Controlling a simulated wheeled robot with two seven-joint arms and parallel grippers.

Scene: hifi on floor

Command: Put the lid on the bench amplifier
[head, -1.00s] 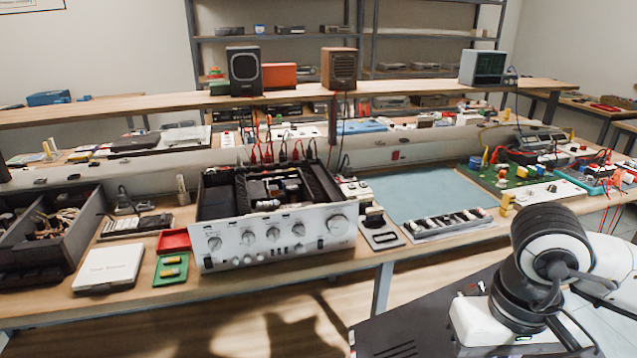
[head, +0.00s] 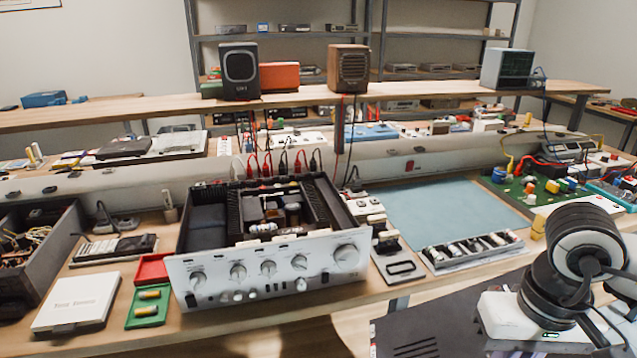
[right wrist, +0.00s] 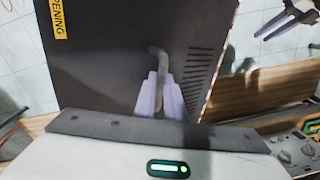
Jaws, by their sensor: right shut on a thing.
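The bench amplifier (head: 268,270) stands on the bench in the head view, its silver knobbed front facing me. Its top is open and shows dark heat sinks and components inside. The lid is a dark flat panel with vent slots; part of it shows at the lower right of the head view (head: 415,338), in front of the bench edge and apart from the amplifier. In the right wrist view the lid (right wrist: 105,75) fills the middle. My right gripper (right wrist: 160,88) is shut on its bent handle. My left gripper (right wrist: 264,35) shows at the top right there, fingers apart and empty.
Left of the amplifier are red and green trays (head: 148,306), a white box (head: 76,303) and a grey bin (head: 38,240). Right of it are a small grey metal plate (head: 402,267), a component tray (head: 472,252) and a clear blue mat (head: 450,212). Test leads hang behind it.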

